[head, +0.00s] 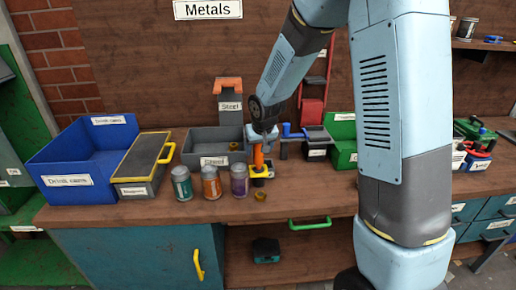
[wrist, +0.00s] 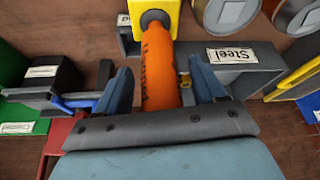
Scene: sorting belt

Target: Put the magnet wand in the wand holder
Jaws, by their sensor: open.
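In the wrist view the orange wand (wrist: 158,75) carries dark lettering and lies between the two blue fingers. Its lower end meets a dark round opening in a yellow block (head: 268,171), which I take to be the wand holder; the block also shows in the wrist view (wrist: 171,14). My gripper (head: 263,138) is open around the wand's upper part, with gaps at both fingers. How deep the wand sits in the block is hidden.
Teal (head: 181,183), orange (head: 211,183) and purple (head: 239,181) cans stand left of the wand. A grey bin (head: 200,138) is behind them, and a blue bin (head: 60,160) is far left. The front bench strip is mostly clear.

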